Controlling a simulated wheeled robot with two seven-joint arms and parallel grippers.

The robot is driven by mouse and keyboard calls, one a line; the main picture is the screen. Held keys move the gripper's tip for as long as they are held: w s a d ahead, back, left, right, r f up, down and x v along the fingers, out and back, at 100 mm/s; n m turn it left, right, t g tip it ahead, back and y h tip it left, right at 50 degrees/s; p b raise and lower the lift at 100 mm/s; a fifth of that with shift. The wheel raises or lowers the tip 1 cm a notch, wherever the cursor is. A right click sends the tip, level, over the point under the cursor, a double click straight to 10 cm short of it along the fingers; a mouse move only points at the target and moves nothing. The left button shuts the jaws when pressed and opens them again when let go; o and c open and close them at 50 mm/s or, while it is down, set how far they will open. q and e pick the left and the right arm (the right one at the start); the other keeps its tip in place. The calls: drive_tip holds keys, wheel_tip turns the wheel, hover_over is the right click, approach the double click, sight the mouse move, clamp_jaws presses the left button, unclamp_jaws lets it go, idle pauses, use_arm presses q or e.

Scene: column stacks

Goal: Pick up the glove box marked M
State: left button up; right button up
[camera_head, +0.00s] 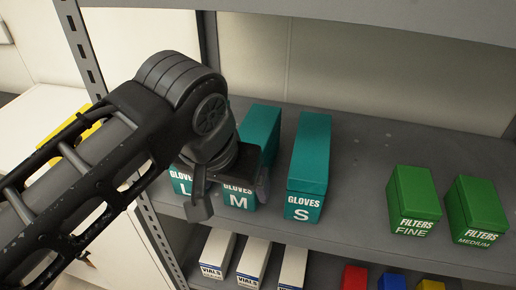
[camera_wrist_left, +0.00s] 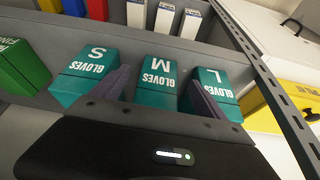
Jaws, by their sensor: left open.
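The teal glove box marked M (camera_head: 260,125) stands on the grey shelf between the boxes marked L (camera_head: 181,183) and S (camera_head: 309,165). My left gripper (camera_head: 232,200) is at the front of the M box, with its jaws open and one finger towards each side of it. In the left wrist view, the M box (camera_wrist_left: 157,76) shows upside down between the two fingers, with the S box (camera_wrist_left: 84,78) to the left and the L box (camera_wrist_left: 214,90) to the right. My wrist hides part of the L and M boxes in the head view. I cannot tell whether the fingers touch anything.
Green filter boxes marked FINE (camera_head: 413,199) and MEDIUM (camera_head: 475,208) stand to the right on the same shelf. White vial boxes (camera_head: 254,262) and small coloured boxes are on the shelf below. A perforated post (camera_head: 152,238) stands left of the L box. Free shelf lies right of S.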

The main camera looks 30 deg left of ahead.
sight(261, 125)
use_arm(q)
drive_tip(key=shift+w+f, duration=0.1)
drive_tip(key=shift+w, duration=0.15)
drive_tip(key=shift+w+a+f+b, duration=0.1)
drive_tip(key=shift+w+a+b, duration=0.05)
drive_tip(key=shift+w+b, duration=0.3)
drive_tip(key=shift+w+a+f+b, duration=0.1)
drive_tip(key=shift+w+a+b, duration=0.05)
drive_tip(key=shift+w+b, duration=0.3)
drive_tip(key=w, duration=0.1)
drive_tip(key=w+a, duration=0.1)
drive_tip(key=w, duration=0.2)
drive_tip(key=shift+a+r, duration=0.15)
drive_tip(key=shift+r, duration=0.15)
drive_tip(key=shift+w+a, duration=0.1)
drive_tip(key=shift+w, duration=0.15)
drive_tip(key=shift+w+p, duration=0.25)
drive_tip(key=shift+p, duration=0.05)
drive_tip(key=w, duration=0.1)
drive_tip(key=w+a, duration=0.1)
drive_tip(key=w, duration=0.1)
drive_tip(key=w+f, duration=0.1)
drive_tip(key=shift+w+a+f, duration=0.1)
drive_tip(key=shift+w+a, duration=0.2)
drive_tip(key=shift+w, duration=0.05)
